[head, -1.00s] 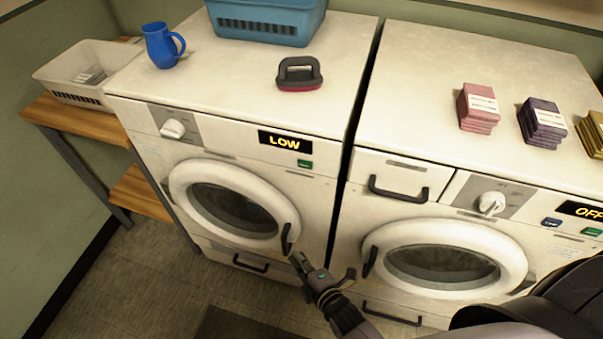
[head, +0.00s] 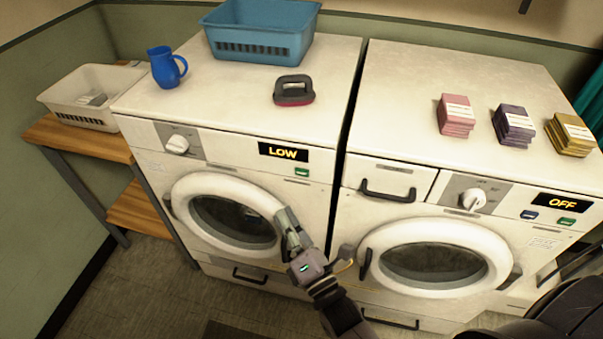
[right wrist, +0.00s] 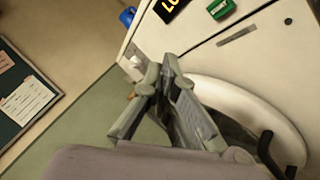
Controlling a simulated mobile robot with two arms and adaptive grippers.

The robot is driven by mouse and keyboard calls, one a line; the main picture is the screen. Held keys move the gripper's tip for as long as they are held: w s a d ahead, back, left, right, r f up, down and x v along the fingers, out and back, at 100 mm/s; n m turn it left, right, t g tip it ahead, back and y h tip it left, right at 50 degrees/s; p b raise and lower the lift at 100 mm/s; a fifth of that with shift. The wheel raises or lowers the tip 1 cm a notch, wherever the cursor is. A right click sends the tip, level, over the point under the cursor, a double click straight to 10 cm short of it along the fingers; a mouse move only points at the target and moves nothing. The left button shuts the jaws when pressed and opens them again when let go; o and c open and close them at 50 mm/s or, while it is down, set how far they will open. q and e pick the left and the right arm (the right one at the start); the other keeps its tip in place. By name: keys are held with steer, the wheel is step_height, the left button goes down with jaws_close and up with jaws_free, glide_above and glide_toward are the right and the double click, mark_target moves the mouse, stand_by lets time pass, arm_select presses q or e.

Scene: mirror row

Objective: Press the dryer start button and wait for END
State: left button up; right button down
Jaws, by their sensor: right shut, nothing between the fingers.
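The left machine (head: 140,128), which looks like the dryer, has a display (head: 283,152) reading LOW. Its green button (head: 302,172) sits just below the display's right end. It also shows in the right wrist view, where the green button (right wrist: 222,8) is at the top edge. My right gripper (head: 287,214) is shut and empty. In the head view it overlaps the right side of the round door (head: 190,190), below the button and apart from it. In the right wrist view its fingertips (right wrist: 163,68) point toward the machine's front. My left gripper is out of view.
The right machine (head: 400,85) has a display (head: 561,203) reading OFF, and blue and green buttons. A blue basket (head: 262,48), blue jug (head: 163,68) and dark-handled brush (head: 294,98) stand on the left machine. Soap-like stacks (head: 456,116) sit on the right one.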

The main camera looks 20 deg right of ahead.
mark_target(302, 173)
steer(key=shift+w, duration=0.1)
steer(key=w+d+b, duration=0.1)
steer(key=w+d, duration=0.4)
steer(key=w, duration=0.2)
steer(key=shift+b, duration=0.4)
stand_by(1.1)
steer(key=shift+w, duration=0.15)
steer(key=shift+w+d, duration=0.2)
steer(key=shift+w, duration=0.05)
steer(key=shift+w+d, duration=0.2)
steer(key=shift+w, duration=0.1)
stand_by(0.7)
steer(key=shift+s, duration=0.1)
steer(key=shift+s+a, duration=0.45)
steer(key=shift+s, duration=0.15)
